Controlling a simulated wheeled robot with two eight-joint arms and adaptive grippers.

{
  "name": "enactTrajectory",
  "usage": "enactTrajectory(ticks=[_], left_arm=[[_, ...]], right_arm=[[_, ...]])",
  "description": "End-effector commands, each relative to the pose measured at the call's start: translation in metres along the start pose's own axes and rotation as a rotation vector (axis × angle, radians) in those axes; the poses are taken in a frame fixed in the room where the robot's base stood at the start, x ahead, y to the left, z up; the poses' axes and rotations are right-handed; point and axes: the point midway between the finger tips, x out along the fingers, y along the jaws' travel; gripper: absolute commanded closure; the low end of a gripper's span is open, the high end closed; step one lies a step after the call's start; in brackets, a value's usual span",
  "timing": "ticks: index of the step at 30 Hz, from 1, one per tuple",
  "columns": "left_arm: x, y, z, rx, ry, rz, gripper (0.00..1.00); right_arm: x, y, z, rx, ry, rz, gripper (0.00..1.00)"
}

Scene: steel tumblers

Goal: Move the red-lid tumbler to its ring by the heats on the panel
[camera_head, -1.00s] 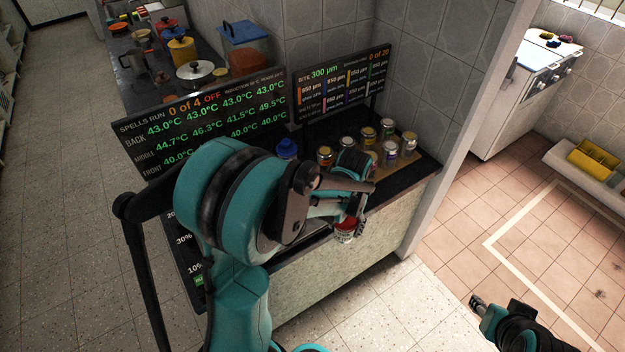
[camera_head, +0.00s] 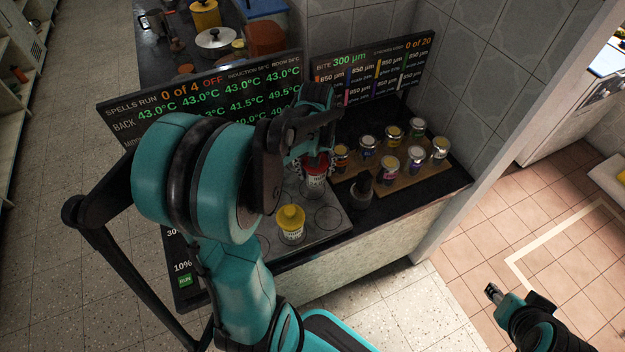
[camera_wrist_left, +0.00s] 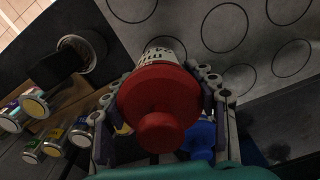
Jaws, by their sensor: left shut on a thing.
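My left gripper (camera_head: 316,160) is shut on the red-lid tumbler (camera_head: 315,184), over the right part of the grey ringed plate (camera_head: 338,228). In the left wrist view the red lid (camera_wrist_left: 160,105) faces the camera between the fingers, and the pale, dark-marked body (camera_wrist_left: 165,50) points at the plate. I cannot tell whether its base touches. The heat panel (camera_head: 200,90) reads "0 of 4 OFF" with a back row of 43.0°C; my arm hides part of its lower rows. My right gripper (camera_head: 492,292) is low at the right, away from the counter; its fingers are unclear.
A yellow-lid tumbler (camera_head: 291,222) stands on the plate's front part. A blue lid (camera_wrist_left: 200,138) shows beside the held tumbler in the left wrist view. Several jars stand on a wooden board (camera_head: 412,180) at right, near a dark cup (camera_head: 361,190). A second panel (camera_head: 372,68) stands behind.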

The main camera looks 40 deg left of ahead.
Motion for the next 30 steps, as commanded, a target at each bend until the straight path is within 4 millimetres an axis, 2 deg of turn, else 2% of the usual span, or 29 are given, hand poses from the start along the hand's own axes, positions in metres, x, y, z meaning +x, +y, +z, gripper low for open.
enactTrajectory(ticks=[3,7,14,26,27,28,30], left_arm=[[0.007,-0.005,-0.01,-0.001,0.0,0.0,0.83],[0.014,-0.007,-0.011,0.002,0.0,0.0,0.83],[0.048,-0.006,-0.011,0.002,0.0,0.0,0.83],[0.052,-0.006,-0.011,0.002,0.0,0.0,0.83],[0.051,-0.006,-0.011,0.002,0.0,0.0,0.32],[0.051,-0.006,-0.011,0.002,0.0,0.0,0.24],[0.051,-0.006,-0.011,0.002,0.0,0.0,0.21]], right_arm=[[0.004,0.0,0.003,0.0,0.0,0.0,0.6],[0.006,0.0,0.004,0.0,0.0,0.0,0.6],[0.02,0.0,0.014,0.0,0.0,0.0,0.6],[0.022,0.0,0.016,0.0,0.0,0.0,0.6],[0.021,0.0,0.015,0.0,0.0,0.0,0.6],[0.021,0.0,0.015,0.0,0.0,0.0,0.6],[0.021,0.0,0.015,0.0,0.0,0.0,0.6]])
